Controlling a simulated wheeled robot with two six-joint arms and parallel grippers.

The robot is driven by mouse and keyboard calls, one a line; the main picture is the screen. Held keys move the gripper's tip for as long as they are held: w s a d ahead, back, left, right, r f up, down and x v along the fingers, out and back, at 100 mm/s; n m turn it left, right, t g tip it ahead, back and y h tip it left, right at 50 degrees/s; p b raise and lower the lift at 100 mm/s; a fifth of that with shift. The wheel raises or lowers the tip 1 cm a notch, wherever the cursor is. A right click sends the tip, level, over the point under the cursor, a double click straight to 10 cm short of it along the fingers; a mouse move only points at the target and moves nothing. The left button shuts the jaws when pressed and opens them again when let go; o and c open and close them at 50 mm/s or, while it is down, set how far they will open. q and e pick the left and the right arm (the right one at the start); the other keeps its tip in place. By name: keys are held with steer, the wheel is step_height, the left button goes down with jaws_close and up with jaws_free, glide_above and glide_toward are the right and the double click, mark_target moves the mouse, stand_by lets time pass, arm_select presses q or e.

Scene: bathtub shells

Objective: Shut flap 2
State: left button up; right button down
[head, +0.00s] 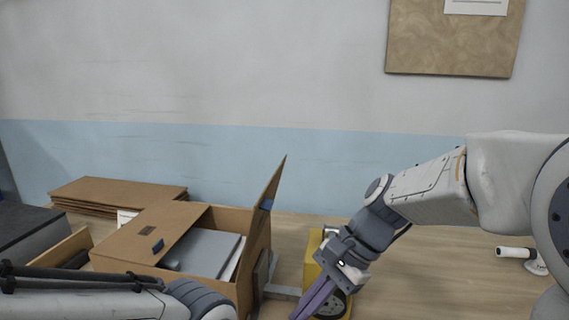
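An open cardboard box (252,222) stands left of centre in the head view. One flap (150,232) with a dark blue tab lies slanted over the box's left part. Another flap (272,187) stands up at the right side, tilted slightly right, with a blue tab near its base. I cannot tell which flap is number 2. A grey, flat-topped item (207,250) lies inside. My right gripper (312,303) points down-left, right of the box and apart from the upright flap; its tips reach the bottom edge. My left arm crosses in front of the box; its gripper is out of view.
A yellow object (312,268) with a dark wheel stands behind my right gripper. Flat cardboard sheets (115,192) are stacked at the back left. A dark grey case (30,238) is at the far left. A white cylinder (516,253) lies at the right.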

steer(key=w+d+r+m+t+y+p, duration=0.2)
steer(key=w+d+r+m+p, duration=0.1)
steer(key=w+d+r+m, duration=0.4)
steer(key=w+d+r+m+t+y+p, duration=0.3)
steer(key=w+r, duration=0.1)
steer(key=r, duration=0.5)
steer(key=p, duration=0.3)
glide_toward(268, 210)
steer(key=w+a+f, duration=0.3)
steer(key=a+f, duration=0.1)
arm_select(q)
step_height(268, 210, up, 12)
arm_select(e)
steer(key=shift+w+a, duration=0.1)
steer(key=shift+a, duration=0.2)
arm_select(q)
steer(key=shift+f, duration=0.1)
